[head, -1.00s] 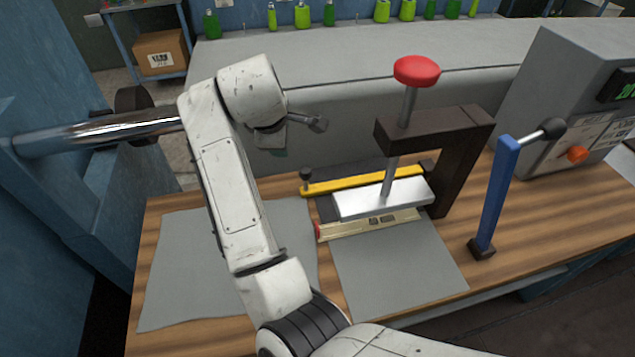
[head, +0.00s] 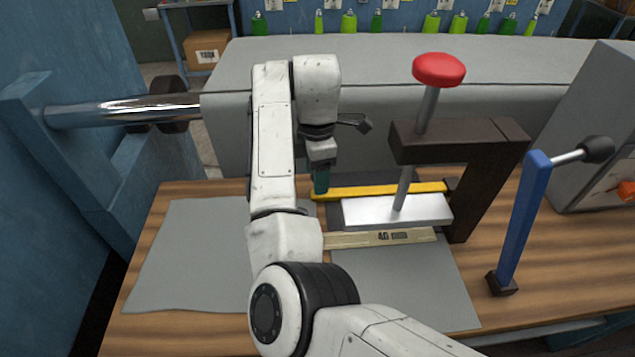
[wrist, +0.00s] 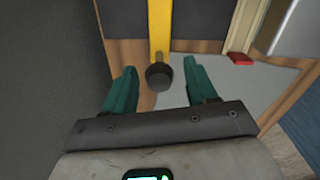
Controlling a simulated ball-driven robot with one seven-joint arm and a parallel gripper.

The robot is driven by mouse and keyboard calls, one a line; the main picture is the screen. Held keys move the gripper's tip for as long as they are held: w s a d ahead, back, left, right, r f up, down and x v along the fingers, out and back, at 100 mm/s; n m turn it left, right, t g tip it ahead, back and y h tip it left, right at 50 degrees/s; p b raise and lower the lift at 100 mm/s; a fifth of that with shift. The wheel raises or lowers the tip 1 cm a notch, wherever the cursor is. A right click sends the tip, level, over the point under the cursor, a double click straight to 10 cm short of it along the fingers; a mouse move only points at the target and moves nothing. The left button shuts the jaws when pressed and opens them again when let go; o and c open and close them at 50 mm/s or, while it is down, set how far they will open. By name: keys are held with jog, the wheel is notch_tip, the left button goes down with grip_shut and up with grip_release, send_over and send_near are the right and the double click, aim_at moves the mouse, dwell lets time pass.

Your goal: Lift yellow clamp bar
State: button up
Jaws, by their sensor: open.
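The yellow clamp bar (head: 376,191) lies across the back of the work area, behind the silver press plate (head: 397,211). In the wrist view the yellow bar (wrist: 160,28) runs away from me and has a dark round knob (wrist: 160,76) at its near end. My gripper (wrist: 155,85) is open, with its two teal fingers on either side of the knob and apart from it. In the head view my gripper (head: 321,183) is above the left end of the bar. My wrist hides that end and its knob there.
A dark press frame (head: 470,150) with a red knob (head: 438,69) stands right of my arm. A tan ruler (head: 375,238) lies in front of the plate. A blue lever (head: 524,220) stands farther right. Grey cloth (head: 185,250) covers the bench at left.

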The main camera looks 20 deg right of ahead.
jog(key=shift+f, duration=1.55)
grip_shut()
